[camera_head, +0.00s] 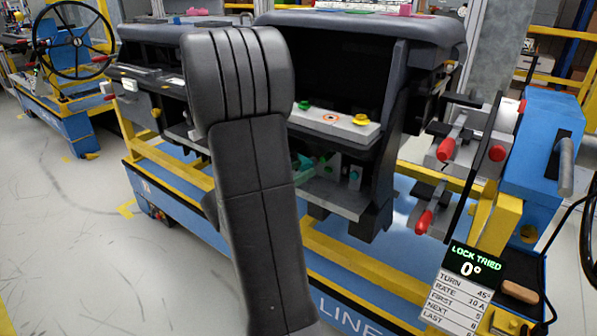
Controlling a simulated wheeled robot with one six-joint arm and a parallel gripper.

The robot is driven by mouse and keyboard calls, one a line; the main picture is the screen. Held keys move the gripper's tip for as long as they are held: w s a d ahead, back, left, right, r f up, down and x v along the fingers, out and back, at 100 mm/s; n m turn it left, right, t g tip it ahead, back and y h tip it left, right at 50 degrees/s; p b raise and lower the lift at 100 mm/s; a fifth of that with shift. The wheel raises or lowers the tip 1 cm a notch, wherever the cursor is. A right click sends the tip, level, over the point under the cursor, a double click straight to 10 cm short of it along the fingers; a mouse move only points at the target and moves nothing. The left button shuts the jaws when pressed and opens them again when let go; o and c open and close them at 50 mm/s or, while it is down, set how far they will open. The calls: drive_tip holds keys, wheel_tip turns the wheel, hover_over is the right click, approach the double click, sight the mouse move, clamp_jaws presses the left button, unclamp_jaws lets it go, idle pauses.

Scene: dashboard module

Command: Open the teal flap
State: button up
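A translucent teal piece (303,172), which may be the teal flap, shows at the lower opening of the dark dashboard module (400,60), just right of my arm. My arm covers part of it, so I cannot tell whether it is open or shut. A small teal knob or part (354,176) sits to its right on the grey lower shelf. My gripper does not show; only a large dark link of my arm stands upright in front of the module.
A grey panel (345,128) with green and yellow knobs lies above the teal pieces. Red-handled clamps (446,148) and a blue housing (545,140) stand at the right. A display sign (467,285) reads "LOCK TRIED 0°". The floor at left (60,220) is clear.

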clamp_jaws()
